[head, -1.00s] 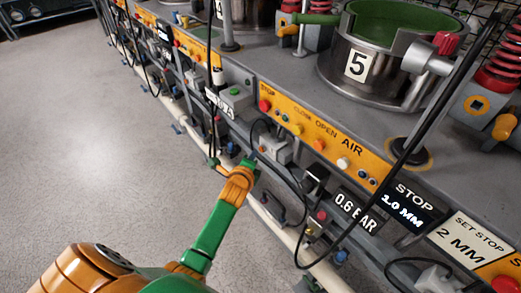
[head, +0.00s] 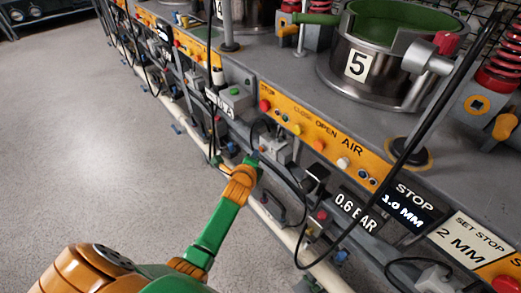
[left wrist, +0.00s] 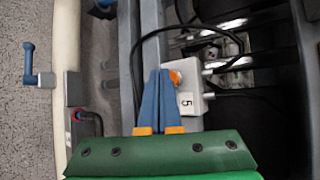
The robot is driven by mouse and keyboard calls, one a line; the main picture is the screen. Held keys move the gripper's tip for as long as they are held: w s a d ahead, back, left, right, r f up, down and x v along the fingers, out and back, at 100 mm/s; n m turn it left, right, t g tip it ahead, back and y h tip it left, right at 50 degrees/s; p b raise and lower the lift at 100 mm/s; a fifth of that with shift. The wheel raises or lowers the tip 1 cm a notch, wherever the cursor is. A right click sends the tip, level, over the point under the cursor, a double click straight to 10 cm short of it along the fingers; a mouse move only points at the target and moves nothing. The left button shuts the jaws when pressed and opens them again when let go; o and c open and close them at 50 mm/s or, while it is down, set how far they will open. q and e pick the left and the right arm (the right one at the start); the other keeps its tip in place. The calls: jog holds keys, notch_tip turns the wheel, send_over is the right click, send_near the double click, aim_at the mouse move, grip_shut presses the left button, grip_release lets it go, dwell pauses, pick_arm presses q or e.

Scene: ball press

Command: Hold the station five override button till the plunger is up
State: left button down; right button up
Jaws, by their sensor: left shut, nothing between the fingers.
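A small grey box (left wrist: 190,103) marked 5 carries an orange button (left wrist: 175,77) in the left wrist view. My left gripper (left wrist: 159,73) is shut and empty, its blue fingers together. In the head view my left gripper (head: 257,160) is at the front of the machine, by the grey box (head: 274,148) below the yellow panel. The station five metal pot (head: 382,65), with a 5 plate and green inside, stands above. I cannot make out a plunger. My right gripper is not in view.
Signs read 0.6 BAR (head: 355,211) and STOP 1.0 MM (head: 409,203). Black cables (head: 285,178) hang close to my left gripper. The floor (head: 110,150) to the left is clear.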

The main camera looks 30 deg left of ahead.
pick_arm(q)
jog(key=shift+w+d, duration=0.2)
jog(key=shift+w, duration=0.25)
dwell(0.6)
jog(key=shift+s, duration=0.1)
dwell(0.4)
jog(key=shift+s+a+p, duration=0.3)
jog(key=shift+s+p, duration=0.3)
jog(key=shift+s, duration=0.1)
jog(key=s+p, duration=0.1)
jog(key=s+a+p, duration=0.1)
jog(key=s, duration=0.1)
jog(key=s+a+p, duration=0.1)
jog(key=shift+s, duration=0.35)
